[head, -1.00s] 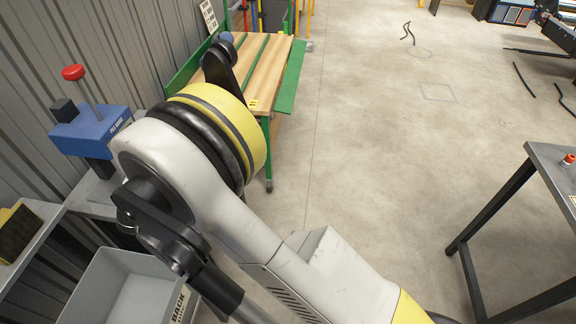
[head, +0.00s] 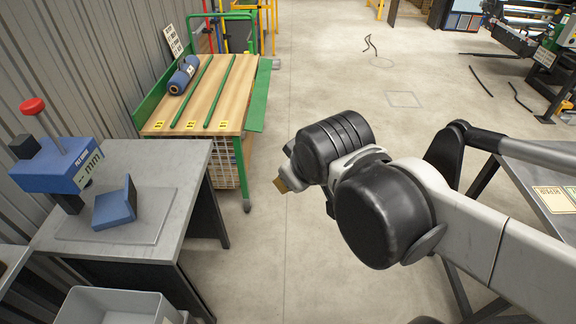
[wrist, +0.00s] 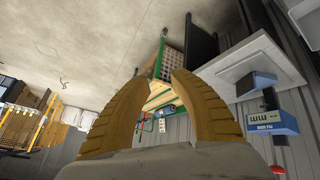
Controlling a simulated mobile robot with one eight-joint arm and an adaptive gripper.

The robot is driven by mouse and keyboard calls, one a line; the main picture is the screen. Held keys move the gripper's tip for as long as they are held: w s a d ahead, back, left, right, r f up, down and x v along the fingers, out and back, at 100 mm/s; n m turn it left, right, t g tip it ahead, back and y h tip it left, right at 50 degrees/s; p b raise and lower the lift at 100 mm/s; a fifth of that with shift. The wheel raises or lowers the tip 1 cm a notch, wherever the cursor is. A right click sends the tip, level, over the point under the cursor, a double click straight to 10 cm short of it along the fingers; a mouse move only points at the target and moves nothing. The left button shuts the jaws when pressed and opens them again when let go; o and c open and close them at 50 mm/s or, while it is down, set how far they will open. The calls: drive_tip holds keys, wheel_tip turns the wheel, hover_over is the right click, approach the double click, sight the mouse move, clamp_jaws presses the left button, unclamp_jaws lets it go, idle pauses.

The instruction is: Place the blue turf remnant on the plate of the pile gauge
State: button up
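The pile gauge (head: 50,165) is a blue head with a red knob and an mm label, at the left of the head view. Its flat grey plate (head: 145,228) lies on a grey table. A blue piece, apparently the turf remnant (head: 115,204), rests on this plate, with one part standing up at an angle. The remnant (wrist: 257,84), plate (wrist: 243,68) and gauge (wrist: 262,119) also show in the wrist view. My gripper (wrist: 158,80) has its two yellow fingers apart with nothing between them. In the head view it is out over the floor, clear of the gauge table.
A wooden bench with green rails (head: 205,85) stands behind the gauge table, a dark blue roll (head: 185,75) on it. A grey bin (head: 110,305) is at the lower left. Another table (head: 550,170) stands at the right. The floor between (head: 330,95) is open.

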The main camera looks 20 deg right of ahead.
drive_tip(key=s+m, duration=0.1)
drive_tip(key=s+f+m, duration=0.1)
drive_tip(key=s, duration=0.1)
drive_tip(key=s+d+m, duration=0.1)
drive_tip(key=s+m, duration=0.1)
drive_tip(key=shift+f+y, duration=0.3)
drive_tip(key=shift+f, duration=0.05)
